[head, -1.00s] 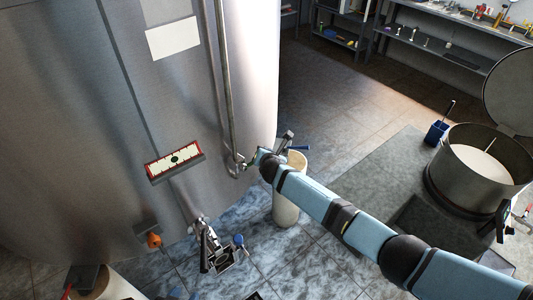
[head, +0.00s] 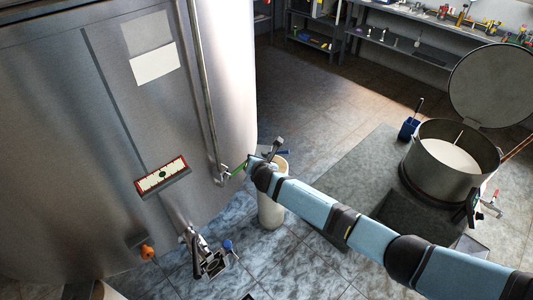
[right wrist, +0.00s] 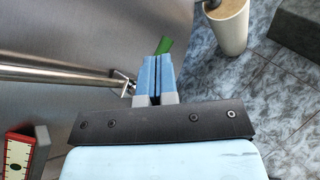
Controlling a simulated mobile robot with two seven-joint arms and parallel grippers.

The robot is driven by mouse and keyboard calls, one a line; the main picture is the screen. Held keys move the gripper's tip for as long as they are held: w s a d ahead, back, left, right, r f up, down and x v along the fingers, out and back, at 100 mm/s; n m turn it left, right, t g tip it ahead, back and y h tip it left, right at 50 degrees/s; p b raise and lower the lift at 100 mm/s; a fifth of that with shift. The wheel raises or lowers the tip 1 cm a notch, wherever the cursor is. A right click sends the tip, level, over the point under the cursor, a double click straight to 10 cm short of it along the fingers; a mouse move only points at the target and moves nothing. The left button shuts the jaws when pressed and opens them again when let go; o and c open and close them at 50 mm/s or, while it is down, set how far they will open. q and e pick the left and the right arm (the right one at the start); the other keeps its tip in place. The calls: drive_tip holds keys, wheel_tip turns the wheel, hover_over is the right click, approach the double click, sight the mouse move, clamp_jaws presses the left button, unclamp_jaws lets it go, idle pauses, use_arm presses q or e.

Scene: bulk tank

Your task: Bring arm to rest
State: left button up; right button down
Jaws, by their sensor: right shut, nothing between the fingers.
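My right arm comes in from the lower right of the head view and reaches to the big steel tank (head: 60,130). My right gripper (head: 250,163) is beside the lower end of the thin vertical pipe (head: 205,100) on the tank. In the right wrist view its blue fingers (right wrist: 161,72) are shut together with nothing between them. A green piece (right wrist: 165,45) shows just beyond the fingertips; it also shows in the head view (head: 238,169). I cannot tell whether the fingers touch it. My left gripper is in neither view.
A cream cylinder (head: 271,208) stands on the floor just under the right gripper. A tank valve (head: 198,255) sticks out low at the front. A round steel vat (head: 435,178) with raised lid stands at the right. Shelves (head: 400,40) line the back. Open floor lies between.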

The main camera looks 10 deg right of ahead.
drive_tip(key=s+d+r, duration=0.3)
drive_tip(key=r, duration=0.1)
drive_tip(key=s+f+m+g+y, duration=0.1)
drive_tip(key=s+f+m, duration=0.3)
drive_tip(key=s+m, duration=0.3)
drive_tip(key=s+f+m+g+y, duration=0.15)
drive_tip(key=s+f+m, duration=0.3)
drive_tip(key=s, duration=0.55)
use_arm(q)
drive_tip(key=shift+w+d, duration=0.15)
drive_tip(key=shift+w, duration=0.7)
use_arm(e)
drive_tip(key=s+d+m, duration=0.6)
drive_tip(key=s+m, duration=0.2)
drive_tip(key=s, duration=0.2)
drive_tip(key=s+d+f+m+t, duration=0.1)
drive_tip(key=s+d+m, duration=0.5)
drive_tip(key=s+m, duration=0.3)
drive_tip(key=shift+s+f+h, duration=0.2)
drive_tip(key=shift+s+h, duration=0.15)
drive_tip(key=shift+s, duration=0.9)
drive_tip(key=shift+m, duration=0.25)
